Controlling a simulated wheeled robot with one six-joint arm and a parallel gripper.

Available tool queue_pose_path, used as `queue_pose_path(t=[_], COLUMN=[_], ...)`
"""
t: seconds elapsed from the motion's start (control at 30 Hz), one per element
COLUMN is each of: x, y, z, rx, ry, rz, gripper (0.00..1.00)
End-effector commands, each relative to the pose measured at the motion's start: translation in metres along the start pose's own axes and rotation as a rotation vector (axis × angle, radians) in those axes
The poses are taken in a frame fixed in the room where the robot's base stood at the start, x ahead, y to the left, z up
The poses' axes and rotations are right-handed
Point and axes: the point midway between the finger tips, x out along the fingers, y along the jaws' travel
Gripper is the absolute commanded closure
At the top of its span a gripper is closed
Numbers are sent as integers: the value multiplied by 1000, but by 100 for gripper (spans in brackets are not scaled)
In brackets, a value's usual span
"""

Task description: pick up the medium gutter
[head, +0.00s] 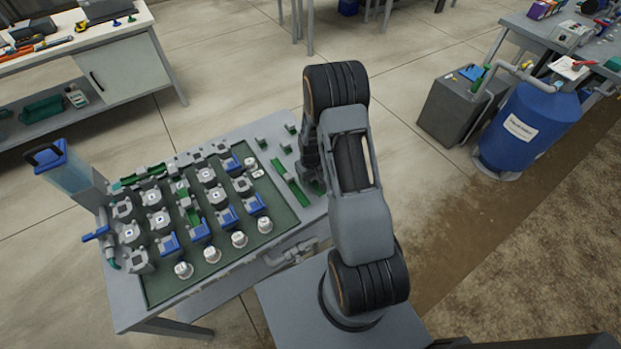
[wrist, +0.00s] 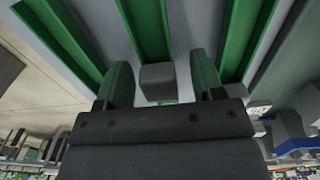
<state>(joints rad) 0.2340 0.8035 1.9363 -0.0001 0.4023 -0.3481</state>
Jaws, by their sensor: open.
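Several green gutters lie side by side on the grey table top. In the wrist view one gutter (wrist: 145,28) runs away from just ahead of my gripper (wrist: 158,68), with others to its left (wrist: 62,38) and right (wrist: 238,35). I cannot tell for sure which is the medium one. A grey block (wrist: 157,76) sits at the near end of the middle gutter and shows between my fingers. My gripper is open, with nothing visibly clamped. In the head view a green gutter (head: 291,183) lies on the table's right end; my arm hides part of that area.
The table (head: 213,306) carries a dark green board with grey blocks, blue-handled parts and white round pieces, left of my gripper. A clear column with a blue top (head: 62,165) stands at its left. A blue barrel (head: 527,125) and grey tank (head: 455,108) stand far right.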

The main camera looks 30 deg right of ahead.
Motion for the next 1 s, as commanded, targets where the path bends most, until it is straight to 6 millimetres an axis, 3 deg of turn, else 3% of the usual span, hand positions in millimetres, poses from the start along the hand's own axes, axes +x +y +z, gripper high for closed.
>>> queue_pose_path(t=[0.33,0.9,1.0], x=[6,5,5], y=[0,0,0], z=[0,0,0], rx=[0,0,0], ry=[1,1,1], rz=[0,0,0], gripper=[39,93,93])
